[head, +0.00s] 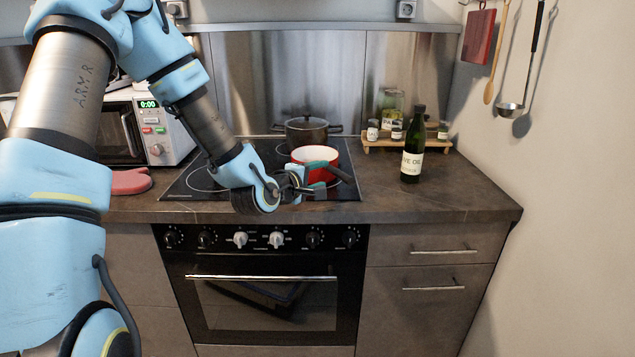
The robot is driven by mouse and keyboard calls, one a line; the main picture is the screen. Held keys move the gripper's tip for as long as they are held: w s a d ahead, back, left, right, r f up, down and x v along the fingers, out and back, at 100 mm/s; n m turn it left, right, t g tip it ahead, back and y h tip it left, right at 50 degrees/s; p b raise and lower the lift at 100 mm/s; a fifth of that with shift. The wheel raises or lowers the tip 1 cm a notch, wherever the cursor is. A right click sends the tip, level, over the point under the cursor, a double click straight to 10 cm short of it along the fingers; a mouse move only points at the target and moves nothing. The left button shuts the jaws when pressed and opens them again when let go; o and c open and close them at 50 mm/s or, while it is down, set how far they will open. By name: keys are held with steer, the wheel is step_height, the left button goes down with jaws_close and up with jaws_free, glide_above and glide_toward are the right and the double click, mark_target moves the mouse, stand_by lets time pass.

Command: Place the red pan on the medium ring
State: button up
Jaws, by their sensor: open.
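The red pan (334,155) is upright on the right part of the black cooktop (178,188), with a pale interior and a dark handle (340,174) pointing to the front right. White ring outlines show on the cooktop, one of them at the left (203,181). Which one is the medium ring is hard to tell, as my arm and the pan cover part of the cooktop. My gripper (318,178) is open at the near side of the pan, its teal fingers close to the base of the handle. Contact with the handle cannot be made out.
A dark lidded pot (306,134) stands behind the red pan. An olive oil bottle (412,150) and a wooden rack (380,146) with jars are to the right. A microwave (160,125) and a red mitt (130,181) are at the left. The right front counter (440,190) is clear.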

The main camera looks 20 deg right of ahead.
steer(key=a+f+m+g+y, duration=0.1)
steer(key=a+f+m+y, duration=0.2)
steer(key=a, duration=0.8)
steer(key=a+f+m+g+y, duration=0.1)
steer(key=a+m+y, duration=0.1)
steer(key=a+y, duration=0.6)
steer(key=s+a+r+m+g+y, duration=0.1)
steer(key=s+a+g, duration=0.1)
steer(key=s+a, duration=0.3)
steer(key=s+a+r+m+g, duration=0.1)
steer(key=s+a, duration=0.5)
steer(key=a, duration=0.8)
steer(key=shift+s+r+m+g+y, duration=0.2)
steer(key=shift+r+m+g+y, duration=0.2)
steer(key=shift+r+g, duration=0.45)
